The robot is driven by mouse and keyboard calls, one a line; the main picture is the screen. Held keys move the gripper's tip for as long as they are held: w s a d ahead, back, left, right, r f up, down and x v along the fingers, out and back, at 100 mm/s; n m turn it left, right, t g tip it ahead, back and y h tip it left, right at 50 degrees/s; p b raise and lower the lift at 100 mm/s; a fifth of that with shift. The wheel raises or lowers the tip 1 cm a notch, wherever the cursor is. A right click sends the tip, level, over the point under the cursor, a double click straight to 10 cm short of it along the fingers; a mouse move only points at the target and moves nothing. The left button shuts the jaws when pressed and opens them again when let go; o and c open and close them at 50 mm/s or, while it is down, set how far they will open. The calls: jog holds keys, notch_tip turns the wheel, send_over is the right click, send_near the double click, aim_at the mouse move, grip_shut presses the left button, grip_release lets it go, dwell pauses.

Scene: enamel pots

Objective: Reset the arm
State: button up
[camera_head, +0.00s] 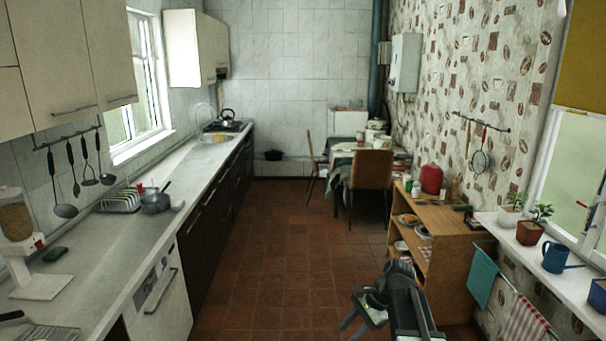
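My gripper (350,327) shows at the bottom, right of centre, at the end of my dark grey arm. It hangs over the red-brown tiled floor, left of the wooden shelf unit. Two dark prongs point down and to the left with a gap between them, and I see nothing held. The lower part of my arm is cut off by the picture's bottom edge.
A wooden shelf unit (455,258) stands close on the right. A long counter (120,248) runs along the left. A table with a chair (371,170) stands at the back right. The tiled floor (275,265) between is clear.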

jog(key=s+a+f+n+h, duration=0.2)
jog(key=s+a+n+h, duration=0.1)
jog(key=s+a+n, duration=0.3)
jog(key=s+d+n+h, duration=0.2)
jog(key=s+d+n, duration=0.2)
jog(key=d+n, duration=0.2)
jog(key=shift+d+f+h, duration=0.4)
jog(key=shift+d+f, duration=0.05)
jog(key=shift+d, duration=0.7)
